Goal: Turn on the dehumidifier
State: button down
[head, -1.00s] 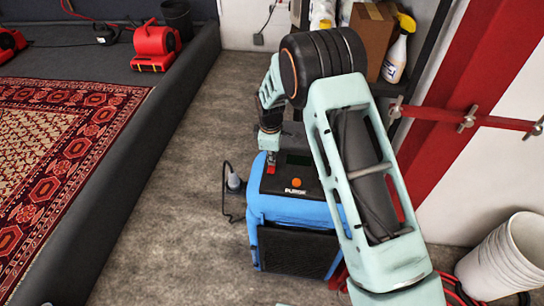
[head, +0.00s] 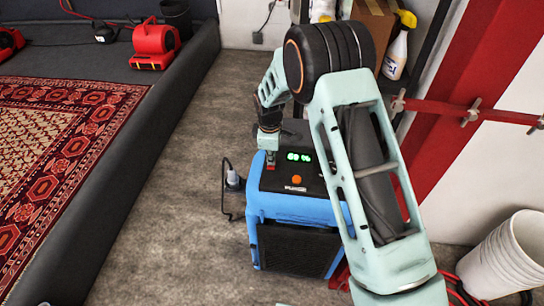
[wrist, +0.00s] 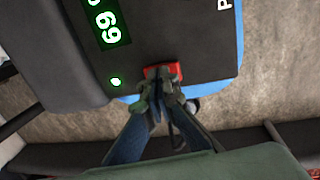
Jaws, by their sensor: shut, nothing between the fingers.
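The dehumidifier (head: 292,207) is a blue box with a black top panel, standing on the grey floor. Its display (head: 299,157) is lit with green digits, and the display also shows in the wrist view (wrist: 106,25). A small green light (wrist: 116,82) glows beside it. A red switch (wrist: 174,69) sits near the panel's edge. An orange button (head: 297,180) is on the front of the panel. My gripper (head: 270,162) is shut and empty, pointing down, with its fingertips (wrist: 160,84) at the red switch and partly covering it. Whether they touch it I cannot tell.
A dark raised kerb (head: 150,138) runs along the left, beside the patterned rug (head: 60,140). A grey plug and black cord (head: 232,180) are left of the dehumidifier. White buckets (head: 503,257) stand at right, near a red post (head: 480,85).

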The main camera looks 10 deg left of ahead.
aim_at(271, 168)
jog(key=shift+s, duration=0.2)
jog(key=shift+r, duration=0.1)
notch_tip(271, 168, up, 12)
jog(key=s, duration=0.1)
jog(key=shift+s, duration=0.35)
jog(key=shift+d, duration=0.1)
dwell(0.4)
